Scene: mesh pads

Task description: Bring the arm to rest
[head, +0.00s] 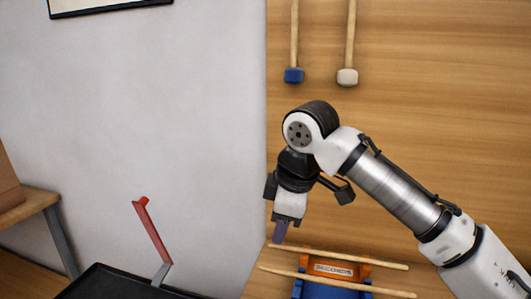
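My arm reaches in from the lower right of the head view and bends at a dark-ringed joint. My gripper (280,234) hangs below that bend, near the middle of the view, and points down. A purplish piece shows at its tip; I cannot tell whether it is a finger or something held. The opening between the fingers does not show.
Below and right of my gripper are two wooden rods (338,284) and an orange and blue object (338,269). Blue (293,75) and pale (347,77) mallets hang on the wooden wall. A black tray-like thing (105,284) and red bar (150,230) are lower left.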

